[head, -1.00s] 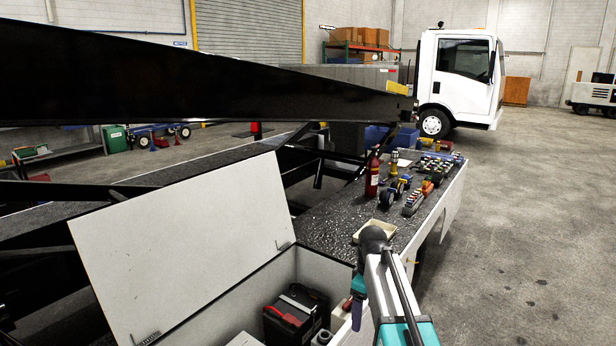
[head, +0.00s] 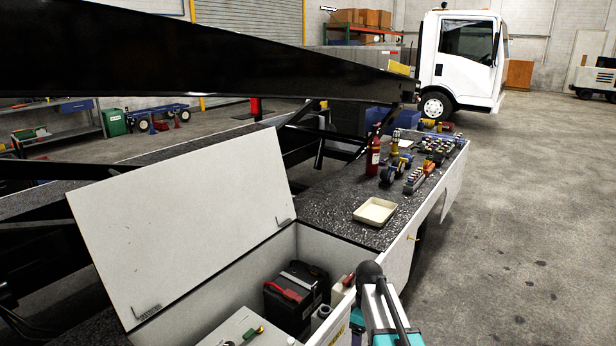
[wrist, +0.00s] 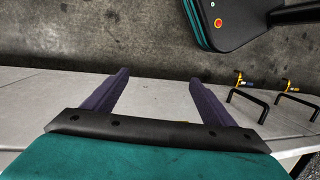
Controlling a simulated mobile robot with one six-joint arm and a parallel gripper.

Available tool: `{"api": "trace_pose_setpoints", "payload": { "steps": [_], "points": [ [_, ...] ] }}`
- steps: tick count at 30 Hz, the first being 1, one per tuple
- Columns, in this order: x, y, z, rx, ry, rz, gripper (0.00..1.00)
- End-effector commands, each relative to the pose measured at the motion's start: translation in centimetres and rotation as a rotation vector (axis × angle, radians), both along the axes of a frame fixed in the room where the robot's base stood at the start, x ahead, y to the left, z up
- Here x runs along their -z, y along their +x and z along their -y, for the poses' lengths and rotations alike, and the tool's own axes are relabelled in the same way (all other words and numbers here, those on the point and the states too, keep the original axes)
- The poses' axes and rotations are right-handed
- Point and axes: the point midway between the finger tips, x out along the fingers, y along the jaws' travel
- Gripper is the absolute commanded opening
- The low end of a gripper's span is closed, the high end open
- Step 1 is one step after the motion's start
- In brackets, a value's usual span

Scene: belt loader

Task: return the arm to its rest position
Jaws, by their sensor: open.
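My arm shows at the lower right of the head view, with a dark rounded joint and pale and teal links beside the open compartment. My gripper (wrist: 158,92) shows in the wrist view with its two dark purple fingers spread wide apart and nothing between them. The fingers are over a pale grey panel (wrist: 60,92), with dark floor beyond its edge.
An open compartment with a raised white lid (head: 185,220) holds a black battery-like box (head: 296,295). A cream tray (head: 375,211), a red bottle (head: 373,157) and several small parts stand on the dark deck. Two black handles (wrist: 248,105) stick up from the panel. Floor at right is clear.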

Motion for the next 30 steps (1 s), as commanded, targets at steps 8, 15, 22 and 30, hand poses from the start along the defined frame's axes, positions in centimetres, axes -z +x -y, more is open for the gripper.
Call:
{"api": "trace_pose_setpoints", "payload": {
  "steps": [8, 15, 22, 30],
  "points": [
    [8.7, -6.0, 0.1, 0.026, -0.007, -0.102, 0.78],
    [15.1, -11.3, 0.1, 0.076, -0.025, -0.176, 0.78],
    [20.5, -16.9, 0.1, 0.147, -0.053, -0.238, 0.78],
    [25.9, -23.8, 0.1, 0.251, -0.101, -0.300, 0.78]
  ]
}}
